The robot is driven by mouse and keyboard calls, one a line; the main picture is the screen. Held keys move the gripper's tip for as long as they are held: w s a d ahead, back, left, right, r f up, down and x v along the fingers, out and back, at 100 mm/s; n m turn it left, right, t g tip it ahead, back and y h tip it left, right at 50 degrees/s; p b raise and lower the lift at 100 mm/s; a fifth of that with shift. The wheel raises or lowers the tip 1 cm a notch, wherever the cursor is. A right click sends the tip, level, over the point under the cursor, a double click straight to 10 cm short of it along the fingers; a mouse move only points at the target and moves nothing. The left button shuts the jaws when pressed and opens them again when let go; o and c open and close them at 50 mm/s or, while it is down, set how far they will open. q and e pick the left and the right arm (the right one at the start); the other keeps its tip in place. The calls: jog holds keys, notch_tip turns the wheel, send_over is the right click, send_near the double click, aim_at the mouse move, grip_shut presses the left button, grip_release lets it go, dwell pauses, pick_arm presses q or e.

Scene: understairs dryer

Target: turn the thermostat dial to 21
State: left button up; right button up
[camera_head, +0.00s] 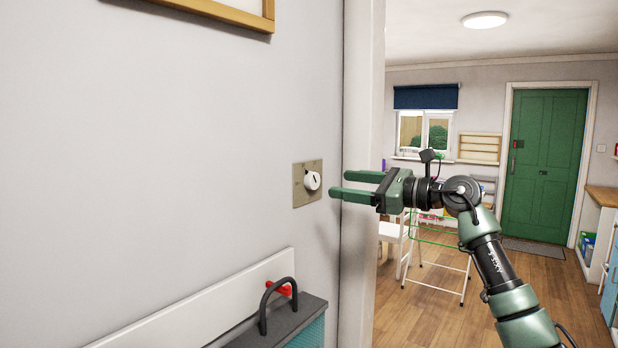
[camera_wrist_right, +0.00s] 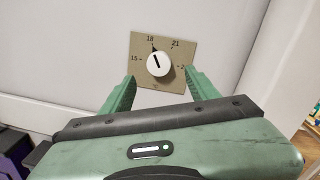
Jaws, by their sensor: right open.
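The thermostat dial (camera_head: 312,181) is a round white knob on a beige square plate (camera_head: 299,188) on the wall. In the right wrist view the dial (camera_wrist_right: 159,64) has a dark pointer line, tilted up and slightly left, towards the 18 mark. The plate (camera_wrist_right: 140,42) shows 15, 18, 21 and a partly hidden number at right. My right gripper (camera_head: 340,184) is open and empty, just right of the dial, fingers towards it. In the wrist view the fingers (camera_wrist_right: 160,75) stand either side of the dial's lower part, apparently short of it. My left gripper is out of view.
A white door-frame post (camera_head: 358,110) stands close behind my right gripper. Below the dial is a grey-topped box (camera_head: 290,315) with a black handle (camera_head: 265,305) and a red part. A drying rack (camera_head: 440,262) and green door (camera_head: 543,165) are farther back.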

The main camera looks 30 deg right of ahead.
aim_at(316, 180)
jog(key=x, duration=0.1)
jog(key=p+x, duration=0.2)
jog(key=x, duration=0.1)
jog(key=shift+s+a+r, duration=0.15)
jog(key=shift+a+r, duration=0.1)
jog(key=shift+r, duration=0.1)
jog(key=shift+w+a+f+p, duration=0.15)
jog(key=shift+w+p, duration=0.05)
jog(key=shift+w, duration=0.35)
jog(key=shift+w+a+f+p, duration=0.15)
jog(key=shift+w+p, duration=0.05)
jog(key=shift+w, duration=0.35)
jog(key=shift+w+a, duration=0.1)
grip_shut()
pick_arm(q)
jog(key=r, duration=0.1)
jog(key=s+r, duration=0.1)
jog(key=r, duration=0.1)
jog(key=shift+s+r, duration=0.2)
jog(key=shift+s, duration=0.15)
